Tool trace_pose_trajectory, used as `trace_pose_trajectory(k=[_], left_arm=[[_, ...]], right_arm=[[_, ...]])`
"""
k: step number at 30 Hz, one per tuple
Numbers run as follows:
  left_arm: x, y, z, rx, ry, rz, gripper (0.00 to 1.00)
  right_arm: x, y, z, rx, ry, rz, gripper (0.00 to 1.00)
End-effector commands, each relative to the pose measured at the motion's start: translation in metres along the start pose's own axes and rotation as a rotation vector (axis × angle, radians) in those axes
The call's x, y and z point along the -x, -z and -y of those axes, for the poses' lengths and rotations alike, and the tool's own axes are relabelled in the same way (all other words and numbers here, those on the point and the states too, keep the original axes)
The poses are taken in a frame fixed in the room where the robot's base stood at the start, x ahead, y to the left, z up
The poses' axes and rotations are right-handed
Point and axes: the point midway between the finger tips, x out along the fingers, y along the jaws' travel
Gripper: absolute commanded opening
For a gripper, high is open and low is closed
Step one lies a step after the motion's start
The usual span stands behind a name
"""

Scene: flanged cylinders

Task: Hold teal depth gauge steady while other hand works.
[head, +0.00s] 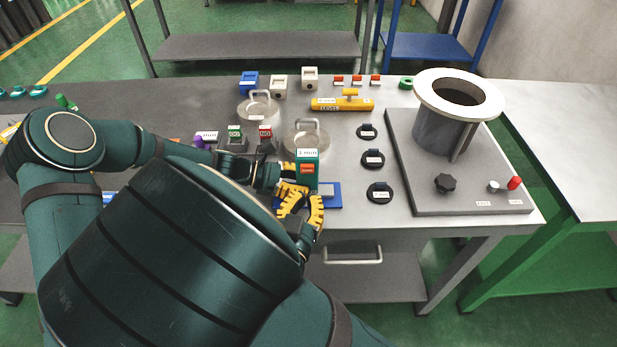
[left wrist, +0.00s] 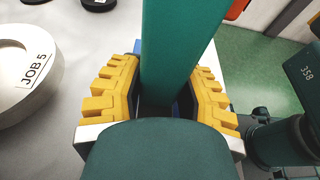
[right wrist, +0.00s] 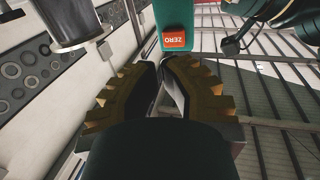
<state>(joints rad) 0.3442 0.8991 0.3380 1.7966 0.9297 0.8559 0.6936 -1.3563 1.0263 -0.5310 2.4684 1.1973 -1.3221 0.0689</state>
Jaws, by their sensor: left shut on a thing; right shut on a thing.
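The teal depth gauge (head: 307,158) stands upright at the table's front, with a white label and a red button. My left gripper (head: 290,170) reaches it from the left; in the left wrist view its yellow fingers are shut on both sides of the teal body (left wrist: 178,60). My right gripper (head: 304,194) comes from below and in front, its fingertips at the gauge's lower end. In the right wrist view its fingers (right wrist: 160,70) are nearly together, just under the gauge body with the red ZERO button (right wrist: 174,40). The gripped part is mostly hidden.
A grey flanged cylinder (head: 436,130) stands on a plate at the right, with a black knob (head: 446,183). Black rings (head: 379,192) lie between. Two handled discs (head: 306,141), a yellow level (head: 342,104) and small blocks (head: 279,87) lie behind. A blue block (head: 331,196) is beside the gauge.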

Motion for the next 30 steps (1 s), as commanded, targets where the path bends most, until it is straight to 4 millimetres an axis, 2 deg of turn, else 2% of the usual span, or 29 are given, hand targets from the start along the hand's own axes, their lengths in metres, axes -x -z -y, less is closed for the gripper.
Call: trace_pose_trajectory(k=[6,13,19,30], left_arm=[[0.0,0.0,0.0,0.0,-0.001,-0.001,0.16],[0.0,0.0,0.0,0.0,-0.001,-0.001,0.16],[0.0,0.0,0.0,0.0,-0.001,-0.001,0.16],[0.0,0.0,0.0,0.0,-0.001,-0.001,0.16]], right_arm=[[-0.028,-0.001,0.007,0.001,-0.002,0.001,0.0],[-0.051,-0.001,0.013,0.0,0.0,0.003,0.0],[-0.059,-0.001,0.015,0.002,0.0,0.003,0.0],[-0.059,-0.001,0.015,0.002,0.001,0.003,0.0]])
